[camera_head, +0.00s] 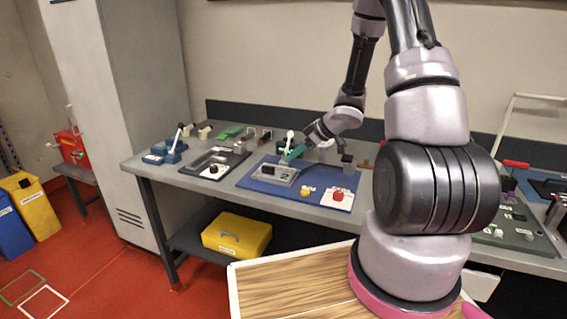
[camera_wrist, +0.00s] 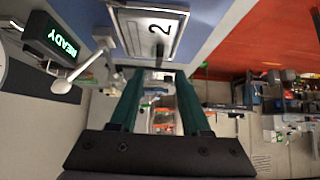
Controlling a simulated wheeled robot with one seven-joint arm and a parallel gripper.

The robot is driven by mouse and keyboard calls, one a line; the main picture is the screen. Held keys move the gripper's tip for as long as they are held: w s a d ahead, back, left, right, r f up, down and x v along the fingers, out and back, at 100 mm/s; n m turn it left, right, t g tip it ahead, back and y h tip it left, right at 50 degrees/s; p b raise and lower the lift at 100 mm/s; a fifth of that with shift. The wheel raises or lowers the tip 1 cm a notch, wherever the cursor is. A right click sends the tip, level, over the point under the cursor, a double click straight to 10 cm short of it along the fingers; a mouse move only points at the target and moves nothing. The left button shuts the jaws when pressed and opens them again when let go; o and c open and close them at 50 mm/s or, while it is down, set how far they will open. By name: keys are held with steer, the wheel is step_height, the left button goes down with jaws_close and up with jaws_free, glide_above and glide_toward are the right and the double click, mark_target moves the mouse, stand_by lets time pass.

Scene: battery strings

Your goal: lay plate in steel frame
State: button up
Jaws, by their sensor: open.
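My gripper (camera_head: 289,158) has green fingers and is low over the blue mat on the bench, at a grey metal fixture (camera_head: 274,174). The fixture may be the steel frame, but I cannot tell for sure. In the wrist view my gripper (camera_wrist: 158,82) is open, its two fingers apart. A pale panel marked 2 (camera_wrist: 153,36) with a dark outline lies just beyond the fingertips, on a blue surface. I cannot pick out the plate with certainty, and nothing is clearly held between the fingers. My arm hides part of the bench.
A white lever (camera_wrist: 86,75) and a black box reading READY (camera_wrist: 60,43) stand beside the fingers. A black tray (camera_head: 207,163) lies to the left.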

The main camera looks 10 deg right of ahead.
steer(key=w+d+r+m+t+h, duration=0.1)
steer(key=d+r+m+t+h, duration=0.15)
steer(key=r, duration=0.45)
steer(key=w+d+r+m+t+h, duration=0.1)
steer(key=d+r+h, duration=0.1)
steer(key=d+r, duration=0.35)
steer(key=s+d+r+m+h, duration=0.2)
steer(key=s+r+m+h, duration=0.3)
steer(key=r, duration=0.7)
steer(key=s+a+r+m+g+y, duration=0.1)
steer(key=s+a, duration=0.4)
steer(key=s, duration=0.6)
steer(key=s+a+r+m+y, duration=0.3)
steer(key=s+a+r+m, duration=0.1)
steer(key=s, duration=0.8)
step_height(320, 180, up, 3)
steer(key=shift+a+f+m+g, duration=0.2)
steer(key=shift+a+m+g, duration=0.15)
steer(key=shift+m, duration=0.4)
